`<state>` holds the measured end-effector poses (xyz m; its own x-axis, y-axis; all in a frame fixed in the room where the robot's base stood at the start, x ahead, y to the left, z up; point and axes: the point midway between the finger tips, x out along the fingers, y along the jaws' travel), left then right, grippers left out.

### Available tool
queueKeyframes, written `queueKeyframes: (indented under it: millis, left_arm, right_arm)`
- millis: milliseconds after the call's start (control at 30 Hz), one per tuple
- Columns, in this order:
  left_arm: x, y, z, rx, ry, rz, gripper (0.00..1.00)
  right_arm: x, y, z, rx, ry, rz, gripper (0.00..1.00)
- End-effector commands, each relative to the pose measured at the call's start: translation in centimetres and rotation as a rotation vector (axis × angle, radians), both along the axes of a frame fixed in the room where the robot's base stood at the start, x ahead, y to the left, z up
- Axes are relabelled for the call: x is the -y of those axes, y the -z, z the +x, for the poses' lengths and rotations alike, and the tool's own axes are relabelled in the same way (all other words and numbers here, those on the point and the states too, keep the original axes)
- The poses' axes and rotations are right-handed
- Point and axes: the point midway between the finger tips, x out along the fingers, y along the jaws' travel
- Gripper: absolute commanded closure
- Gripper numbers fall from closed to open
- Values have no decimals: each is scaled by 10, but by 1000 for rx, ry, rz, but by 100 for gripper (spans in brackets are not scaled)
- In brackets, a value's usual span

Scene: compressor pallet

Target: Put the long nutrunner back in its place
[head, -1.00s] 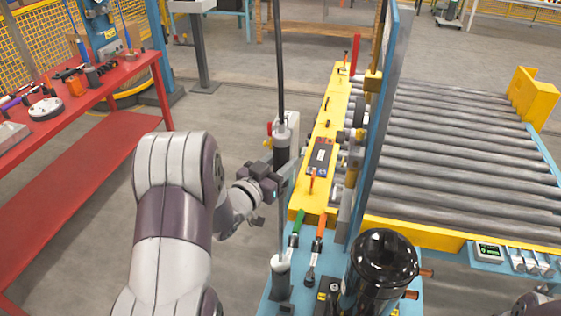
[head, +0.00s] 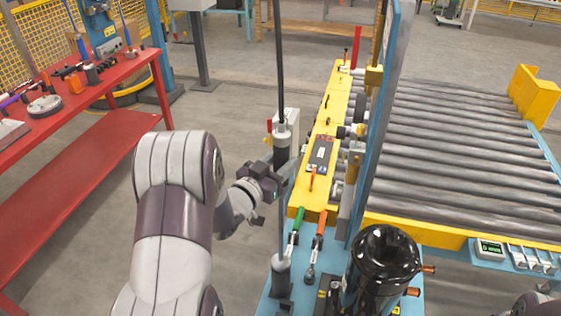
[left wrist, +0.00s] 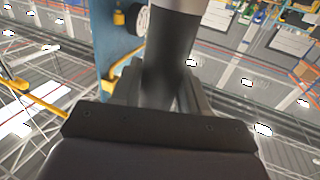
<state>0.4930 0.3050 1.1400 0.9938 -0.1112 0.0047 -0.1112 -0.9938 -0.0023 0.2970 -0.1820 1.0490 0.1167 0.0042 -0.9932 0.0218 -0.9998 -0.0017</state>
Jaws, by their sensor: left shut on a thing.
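The long nutrunner (head: 283,146) stands upright in the head view, with a black hose rising from its pale top and a long thin shaft hanging below. My left gripper (head: 284,178) is shut on its dark body from the left. The left wrist view shows the dark grip of the nutrunner (left wrist: 170,60) between the two fingers (left wrist: 162,98). A pale-topped, dark cylindrical holder (head: 281,275) stands on the blue platform below. The shaft's lower end meets the holder's top in the picture; I cannot tell whether it is inside. My right gripper is out of view.
Green- and orange-handled tools (head: 299,220) stand just right of the holder. A black compressor (head: 383,262) is close by at the right. A yellow tool panel (head: 325,150) and a blue post (head: 385,120) border the roller conveyor (head: 450,160). A red bench (head: 75,110) is at left.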

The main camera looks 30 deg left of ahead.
Motion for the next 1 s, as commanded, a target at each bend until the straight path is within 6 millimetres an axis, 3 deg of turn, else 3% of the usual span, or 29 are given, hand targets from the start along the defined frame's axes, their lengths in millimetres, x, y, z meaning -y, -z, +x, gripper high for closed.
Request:
queueKeyframes:
  millis: [1000]
  left_arm:
    - [0, 14, 1, 8, 0, 2, 100]
  right_arm:
    - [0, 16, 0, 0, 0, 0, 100]
